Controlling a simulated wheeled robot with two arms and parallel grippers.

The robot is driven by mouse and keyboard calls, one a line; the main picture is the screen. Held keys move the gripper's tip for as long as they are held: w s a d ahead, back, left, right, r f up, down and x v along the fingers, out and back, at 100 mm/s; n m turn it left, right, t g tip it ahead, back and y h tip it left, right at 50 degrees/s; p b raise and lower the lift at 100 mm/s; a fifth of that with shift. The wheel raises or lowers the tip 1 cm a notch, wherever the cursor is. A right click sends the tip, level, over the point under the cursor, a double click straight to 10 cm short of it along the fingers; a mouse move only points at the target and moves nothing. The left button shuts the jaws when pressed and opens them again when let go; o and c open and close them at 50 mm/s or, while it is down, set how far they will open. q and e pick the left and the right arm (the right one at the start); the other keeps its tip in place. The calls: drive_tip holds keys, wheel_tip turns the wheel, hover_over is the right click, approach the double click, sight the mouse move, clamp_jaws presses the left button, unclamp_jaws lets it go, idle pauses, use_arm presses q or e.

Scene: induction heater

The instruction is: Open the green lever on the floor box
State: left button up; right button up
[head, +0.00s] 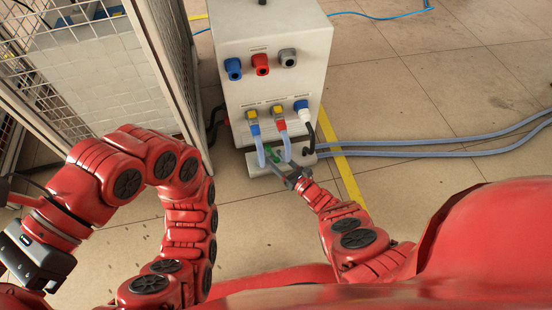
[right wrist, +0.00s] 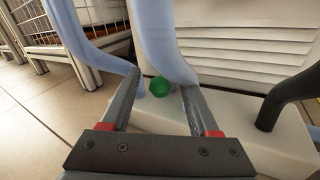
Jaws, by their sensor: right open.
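The green lever (head: 270,149) is on the low white floor box (head: 257,168) at the foot of the white cabinet. In the right wrist view, its round green knob (right wrist: 160,87) shows between my two fingers, near their tips; the rest of the lever is hidden. My right gripper (head: 286,171) is open, low over the box, and also shows in the right wrist view (right wrist: 161,82). I cannot tell whether a finger touches the knob. My left arm is bent at the left, with its dark end (head: 38,258) near the left edge; no fingers can be made out there.
Pale blue hoses (right wrist: 165,40) rise close beside the knob. A black hose (right wrist: 285,98) is at the right. The white cabinet (head: 270,80) with plugs and sockets stands behind. A mesh fence (head: 165,50) is at the left. The tiled floor at the right is mostly clear.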

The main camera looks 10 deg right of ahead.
clamp_jaws()
idle(1.4)
